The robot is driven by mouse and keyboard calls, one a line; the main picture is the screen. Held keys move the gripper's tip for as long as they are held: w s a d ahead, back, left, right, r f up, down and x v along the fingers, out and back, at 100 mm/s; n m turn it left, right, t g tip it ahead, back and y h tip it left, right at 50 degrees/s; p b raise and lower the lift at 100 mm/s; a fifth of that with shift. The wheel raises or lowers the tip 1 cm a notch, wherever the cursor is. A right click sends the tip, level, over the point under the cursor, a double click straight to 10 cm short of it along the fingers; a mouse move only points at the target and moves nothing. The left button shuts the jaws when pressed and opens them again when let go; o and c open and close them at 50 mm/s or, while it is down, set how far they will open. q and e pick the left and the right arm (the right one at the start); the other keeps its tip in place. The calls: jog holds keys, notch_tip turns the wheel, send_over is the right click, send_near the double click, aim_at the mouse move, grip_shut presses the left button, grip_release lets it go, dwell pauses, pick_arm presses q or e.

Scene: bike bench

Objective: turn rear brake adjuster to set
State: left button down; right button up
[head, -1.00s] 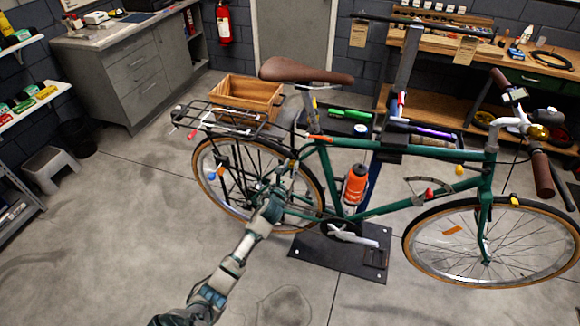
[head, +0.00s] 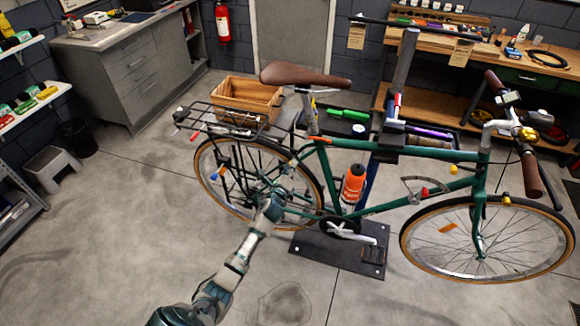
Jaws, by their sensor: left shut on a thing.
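The green bicycle (head: 430,153) is held upright in a work stand. My left gripper (head: 284,180) is at the right part of the rear wheel (head: 207,183), low beside the frame's rear stays. It is shut on a small part there, which fits the rear brake adjuster. The fingers and wheel overlap, so the adjuster itself is too small and covered to make out, and its setting cannot be read. My right gripper is not in view.
The stand's dark base plate (head: 313,255) lies under the bike. An orange bottle (head: 354,184) sits on the frame. A wooden crate (head: 247,93) shows behind the rear rack (head: 222,122). A workbench (head: 440,46) stands behind. The floor at front left is clear.

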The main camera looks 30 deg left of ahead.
pick_arm(q)
jog(key=shift+d+f+m+p, duration=0.15)
jog(key=shift+m+p, duration=1.3)
jog(key=shift+m, duration=5.85)
jog(key=shift+f+m+p, duration=0.15)
jog(key=shift+m+p, duration=1.25)
jog(key=shift+m, duration=5.9)
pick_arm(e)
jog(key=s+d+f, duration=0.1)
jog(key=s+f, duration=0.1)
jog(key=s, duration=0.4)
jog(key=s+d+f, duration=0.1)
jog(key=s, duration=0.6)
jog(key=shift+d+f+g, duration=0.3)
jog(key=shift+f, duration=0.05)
